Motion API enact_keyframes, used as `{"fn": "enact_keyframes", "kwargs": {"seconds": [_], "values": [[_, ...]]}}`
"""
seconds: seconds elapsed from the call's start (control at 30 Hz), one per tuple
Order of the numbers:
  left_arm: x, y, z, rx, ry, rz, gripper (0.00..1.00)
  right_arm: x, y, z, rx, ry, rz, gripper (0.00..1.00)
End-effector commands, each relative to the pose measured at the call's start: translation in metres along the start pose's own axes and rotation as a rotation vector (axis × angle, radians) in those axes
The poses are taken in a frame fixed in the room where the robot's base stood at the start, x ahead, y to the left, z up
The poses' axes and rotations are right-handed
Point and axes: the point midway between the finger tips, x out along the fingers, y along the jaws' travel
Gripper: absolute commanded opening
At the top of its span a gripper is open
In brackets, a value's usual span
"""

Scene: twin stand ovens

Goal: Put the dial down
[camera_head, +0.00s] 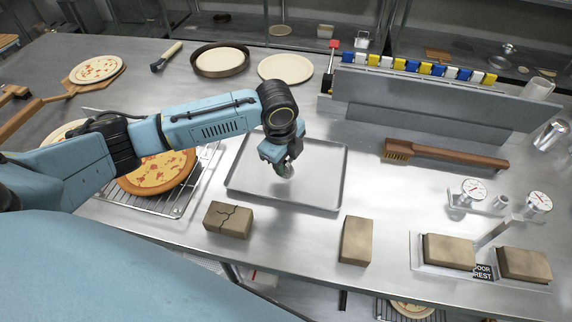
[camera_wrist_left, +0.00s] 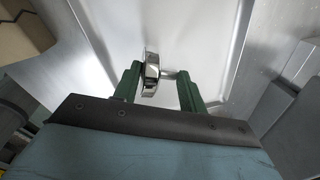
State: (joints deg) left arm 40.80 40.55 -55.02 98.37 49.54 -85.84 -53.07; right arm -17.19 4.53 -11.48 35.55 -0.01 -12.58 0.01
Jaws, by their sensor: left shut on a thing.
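My left gripper (camera_head: 283,166) is over the metal tray (camera_head: 318,178) in the middle of the table. In the left wrist view its green fingers (camera_wrist_left: 162,76) are shut on a dial (camera_wrist_left: 151,70), seen nearly edge-on as a silver rim with a short stem toward the right finger. In the head view only a small bit of the dial (camera_head: 289,172) shows below the fingers. Whether it touches the tray is hard to tell. Two other dials, (camera_head: 473,188) and (camera_head: 539,202), with white faces stand at the right. My right gripper is not in view.
A cracked brick (camera_head: 228,219) and a plain brick (camera_head: 356,240) lie in front of the tray. A wooden brush (camera_head: 445,154) lies to its right, before a grey upright panel (camera_head: 430,103). A pizza (camera_head: 158,174) on a rack is left. The tray floor looks bare.

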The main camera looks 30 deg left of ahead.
Motion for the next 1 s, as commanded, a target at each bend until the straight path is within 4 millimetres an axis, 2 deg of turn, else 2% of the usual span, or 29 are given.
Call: {"fn": "enact_keyframes", "kwargs": {"seconds": [0.03, 0.13, 0.53, 0.57, 0.7, 0.73, 1.0], "values": [[0.009, 0.002, 0.000, -0.002, 0.000, 0.001, 0.15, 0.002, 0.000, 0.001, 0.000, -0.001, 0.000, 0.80], [0.019, 0.003, 0.000, -0.002, 0.000, -0.001, 0.15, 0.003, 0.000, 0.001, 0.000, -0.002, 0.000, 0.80], [0.023, 0.003, 0.000, -0.001, -0.001, -0.001, 0.15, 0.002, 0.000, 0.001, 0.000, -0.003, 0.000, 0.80], [0.024, 0.004, 0.000, -0.001, -0.001, -0.001, 0.43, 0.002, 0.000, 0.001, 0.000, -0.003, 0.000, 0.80], [0.023, 0.003, 0.000, -0.001, -0.001, -0.001, 0.61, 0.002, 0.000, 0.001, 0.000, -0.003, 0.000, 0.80], [0.023, 0.003, 0.000, -0.001, -0.001, -0.001, 0.63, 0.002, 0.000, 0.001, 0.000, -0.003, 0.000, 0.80], [0.022, 0.003, 0.001, -0.001, -0.001, -0.002, 0.63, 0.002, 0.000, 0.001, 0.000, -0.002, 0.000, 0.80]]}}
